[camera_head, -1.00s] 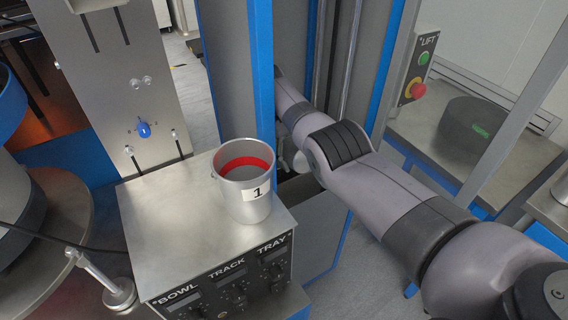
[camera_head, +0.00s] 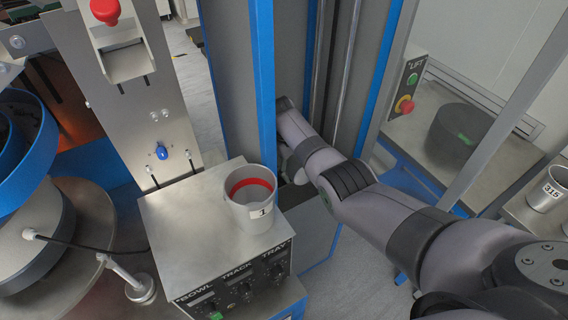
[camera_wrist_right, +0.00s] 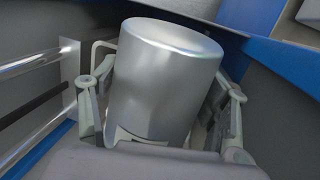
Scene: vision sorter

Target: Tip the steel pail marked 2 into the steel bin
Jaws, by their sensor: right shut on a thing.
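In the right wrist view my right gripper (camera_wrist_right: 162,98) is shut on a steel pail (camera_wrist_right: 165,75), with a finger on each side. The pail's closed flat end faces up in that picture. Only an edge of its pale label shows, so I cannot read the number. In the head view my right arm reaches away to the blue-edged frame, and the held pail is hidden. A grey box-like body (camera_head: 308,235) stands below the wrist there; I cannot tell whether it is the steel bin. My left gripper is not in view.
A steel pail marked 1 (camera_head: 252,205), red inside, stands on the control box (camera_head: 185,235) left of my arm. A blue-edged post (camera_head: 263,90) stands close to my wrist.

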